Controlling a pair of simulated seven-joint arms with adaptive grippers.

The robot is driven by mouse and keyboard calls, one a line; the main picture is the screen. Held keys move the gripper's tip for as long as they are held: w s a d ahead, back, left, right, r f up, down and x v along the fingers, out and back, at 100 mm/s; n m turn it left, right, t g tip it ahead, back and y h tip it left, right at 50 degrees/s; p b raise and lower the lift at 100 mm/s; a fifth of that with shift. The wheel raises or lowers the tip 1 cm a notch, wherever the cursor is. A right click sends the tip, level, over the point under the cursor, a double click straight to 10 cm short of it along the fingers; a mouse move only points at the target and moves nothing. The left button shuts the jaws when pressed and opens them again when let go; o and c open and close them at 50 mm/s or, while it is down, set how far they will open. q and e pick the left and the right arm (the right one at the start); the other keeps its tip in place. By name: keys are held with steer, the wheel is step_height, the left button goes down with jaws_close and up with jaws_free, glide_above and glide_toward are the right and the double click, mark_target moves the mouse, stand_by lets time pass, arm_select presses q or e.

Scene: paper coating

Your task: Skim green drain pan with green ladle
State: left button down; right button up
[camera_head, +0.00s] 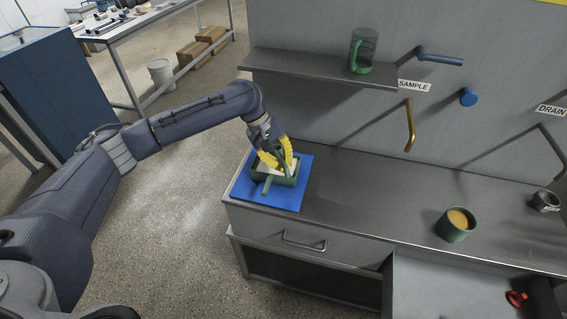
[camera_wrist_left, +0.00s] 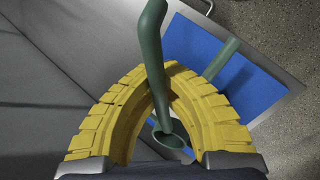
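The green drain pan (camera_head: 291,181) is a shallow rectangular pan with a pale inside, sitting on a blue mat (camera_head: 246,192) at the counter's left end. A green handle (camera_head: 267,188) sticks out from it toward the front. My left gripper (camera_head: 276,160) is right over the pan, its yellow fingers curved inward. In the left wrist view the fingers close around the green ladle's (camera_wrist_left: 152,60) handle, and its small cup (camera_wrist_left: 172,140) shows below between them. Whether the cup touches the pan is hidden by the fingers. My right gripper is not seen.
A green cup with orange contents (camera_head: 455,226) stands on the counter (camera_head: 370,200) to the right, with a small dark mug (camera_head: 545,201) beyond. Hooks, including a gold one (camera_head: 409,128), jut from the wall.

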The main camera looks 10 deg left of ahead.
arm_select(q)
steer(key=shift+f, duration=2.3)
stand_by(3.3)
stand_by(0.7)
steer(key=shift+r, duration=4.25)
